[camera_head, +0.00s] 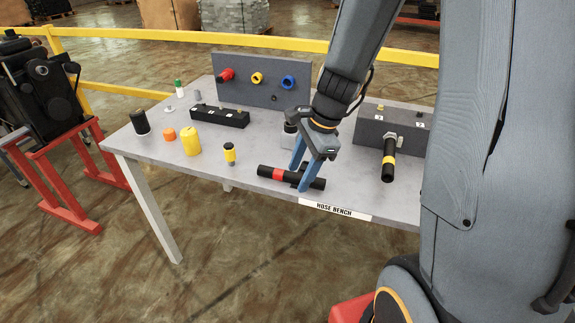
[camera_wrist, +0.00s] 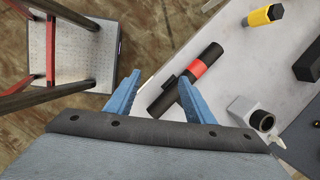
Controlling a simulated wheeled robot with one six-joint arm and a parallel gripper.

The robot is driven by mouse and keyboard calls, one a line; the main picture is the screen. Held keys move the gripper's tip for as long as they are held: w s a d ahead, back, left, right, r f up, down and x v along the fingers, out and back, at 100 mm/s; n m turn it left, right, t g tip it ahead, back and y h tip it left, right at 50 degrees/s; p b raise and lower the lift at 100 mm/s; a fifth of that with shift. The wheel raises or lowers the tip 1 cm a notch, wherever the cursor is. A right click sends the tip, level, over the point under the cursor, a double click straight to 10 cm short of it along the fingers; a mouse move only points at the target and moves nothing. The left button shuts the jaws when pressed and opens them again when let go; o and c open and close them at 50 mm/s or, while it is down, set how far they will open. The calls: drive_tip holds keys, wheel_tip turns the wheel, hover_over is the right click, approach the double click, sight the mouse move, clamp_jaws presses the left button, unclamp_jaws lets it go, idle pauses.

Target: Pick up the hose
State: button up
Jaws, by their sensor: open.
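The hose (camera_head: 276,174) is a short black cylinder with a red band, lying on its side along the front edge of the grey bench (camera_head: 240,152). In the wrist view the hose (camera_wrist: 204,63) runs diagonally, its lower end showing between my fingers. My gripper (camera_head: 302,178) has blue fingers, open and pointing down at the plain black right part of the hose. In the wrist view my gripper (camera_wrist: 159,77) has one fingertip left of the hose and the other over or beside it. I cannot tell whether the fingers touch it.
A hose with a yellow band (camera_head: 388,160) sticks out of a grey block (camera_head: 413,137) to the right. A panel with coloured ports (camera_head: 257,90) stands behind.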

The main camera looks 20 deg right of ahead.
sight(289, 173)
drive_tip(key=w+m, duration=0.1)
drive_tip(key=m, duration=0.1)
drive_tip(key=w+d+r+m+p, duration=0.1)
drive_tip(key=w+m, duration=0.1)
drive_tip(key=w+d+m+t+p, duration=0.1)
drive_tip(key=m, duration=0.2)
drive_tip(key=shift+w+d+r+y, duration=0.1)
drive_tip(key=shift+w+r+y, duration=0.1)
drive_tip(key=shift+y, duration=0.2)
drive_tip(key=shift+w+f+m, duration=0.15)
drive_tip(key=shift+w+m, duration=0.1)
drive_tip(key=shift+m, duration=0.05)
drive_tip(key=shift+w+p+x, duration=0.1)
drive_tip(key=shift+p+x, duration=0.1)
drive_tip(key=shift+x, duration=1.7)
drive_tip(key=shift+w+p+x, duration=0.15)
drive_tip(key=shift+p+x, duration=0.05)
drive_tip(key=shift+x, duration=1.65)
drive_tip(key=c, duration=1.2)
drive_tip(key=shift+o, duration=0.2)
drive_tip(key=shift+r, duration=0.25)
